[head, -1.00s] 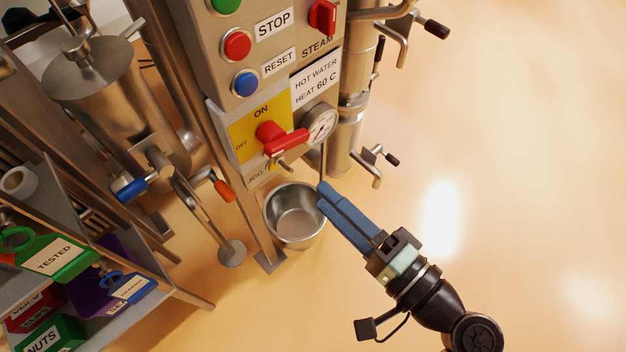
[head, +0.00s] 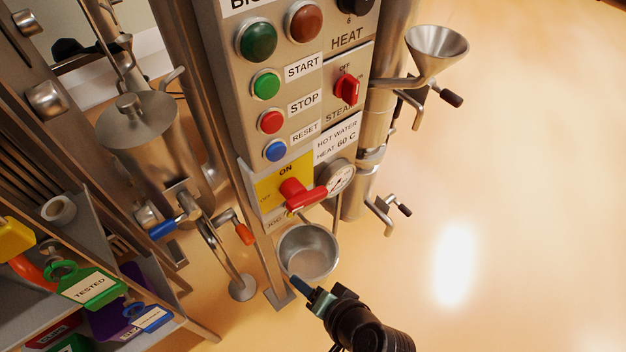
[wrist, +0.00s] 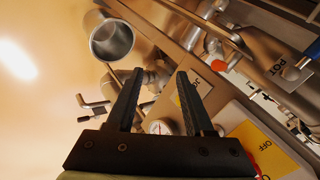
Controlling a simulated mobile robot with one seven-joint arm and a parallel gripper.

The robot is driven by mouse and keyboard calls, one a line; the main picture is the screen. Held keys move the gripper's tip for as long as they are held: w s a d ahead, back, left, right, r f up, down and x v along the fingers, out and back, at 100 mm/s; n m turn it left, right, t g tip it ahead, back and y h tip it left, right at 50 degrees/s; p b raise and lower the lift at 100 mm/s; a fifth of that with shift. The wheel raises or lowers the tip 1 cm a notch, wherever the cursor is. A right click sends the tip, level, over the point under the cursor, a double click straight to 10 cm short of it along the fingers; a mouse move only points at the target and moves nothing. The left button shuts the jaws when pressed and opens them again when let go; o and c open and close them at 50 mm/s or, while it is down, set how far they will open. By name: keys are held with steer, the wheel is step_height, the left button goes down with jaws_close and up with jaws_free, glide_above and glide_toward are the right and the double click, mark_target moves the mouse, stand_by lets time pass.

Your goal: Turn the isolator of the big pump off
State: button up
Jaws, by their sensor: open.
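The isolator (head: 303,194) is a red lever handle on a yellow plate (head: 266,196) marked ON at the top and OFF at the left. Its lever points to the right, towards a round gauge. The panel's top label is cut off, showing only "BI". My gripper (head: 300,285) is below the isolator, near a metal pot, and apart from the handle. In the wrist view my gripper (wrist: 160,72) is open with nothing between its fingers. There the yellow plate (wrist: 262,148) is at lower right, and a bit of red beside it is mostly hidden behind the gripper body.
The gauge (head: 339,177) sits right of the isolator. The metal pot (head: 308,252) is below the panel. Buttons and a red STEAM switch (head: 347,88) are above. Pipes with a valve handle (head: 386,211) stand at right. A shelf with tagged padlocks (head: 88,285) is at left. Open floor lies right.

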mark_target(311, 192)
steer(key=w+a+r+n+t+h+p, duration=0.1)
steer(key=a+r+n+t+h+p, duration=0.2)
steer(key=r+n+h+p, duration=0.4)
steer(key=w+a+r+n+t+h+p, duration=0.25)
steer(key=r+n+h, duration=0.25)
steer(key=r+n, duration=0.5)
steer(key=x, duration=0.6)
steer(key=p+x, duration=0.1)
steer(key=x, duration=0.5)
steer(key=shift+s+d, duration=0.1)
steer(key=shift+d, duration=0.35)
jaws_close()
steer(key=shift+b, duration=0.35)
